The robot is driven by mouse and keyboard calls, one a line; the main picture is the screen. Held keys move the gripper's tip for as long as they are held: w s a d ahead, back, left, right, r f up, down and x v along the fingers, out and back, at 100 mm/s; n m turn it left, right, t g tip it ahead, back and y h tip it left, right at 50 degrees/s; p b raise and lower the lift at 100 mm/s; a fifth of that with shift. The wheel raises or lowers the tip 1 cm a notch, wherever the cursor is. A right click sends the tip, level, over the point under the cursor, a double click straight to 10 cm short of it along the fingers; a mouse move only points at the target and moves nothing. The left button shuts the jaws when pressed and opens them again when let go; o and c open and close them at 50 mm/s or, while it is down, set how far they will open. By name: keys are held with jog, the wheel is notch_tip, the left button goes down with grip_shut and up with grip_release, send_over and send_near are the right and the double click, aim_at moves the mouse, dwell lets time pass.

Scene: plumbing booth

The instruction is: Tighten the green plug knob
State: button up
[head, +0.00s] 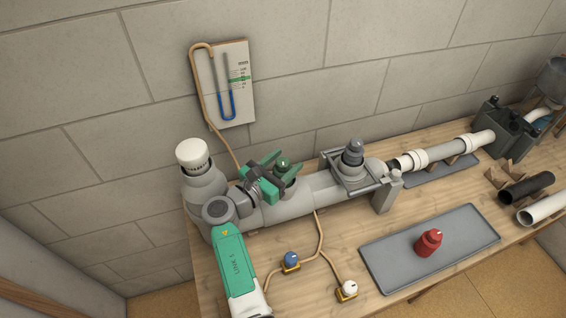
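The green plug knob (283,164) is a dark green rounded cap on top of a short upright branch of the grey pipe (290,205). My gripper (288,157) reaches in from the left, with a dark body and two green fingers. The fingers are spread apart, one on the far side of the knob and one on the near side. The knob shows between them. I cannot tell whether either finger touches it. The near finger and the gripper body hide part of the branch below.
A grey valve fitting (352,160) in a clamp stands right of the knob. A white-capped upright pipe (194,158) stands at left. A tube gauge (226,85) hangs on the wall. A red plug (428,242) lies on the grey tray (385,268). Blue (291,259) and white (348,288) valves sit in front.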

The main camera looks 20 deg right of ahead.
aim_at(283, 161)
notch_tip(283, 161, up, 5)
jog(key=p, duration=0.2)
jog(key=shift+f+p, duration=0.1)
jog(key=shift+p, duration=0.2)
jog(key=s+a+p, duration=0.4)
jog(key=s, duration=1.1)
jog(key=shift+s+a+p, duration=0.2)
jog(key=shift+p, duration=0.2)
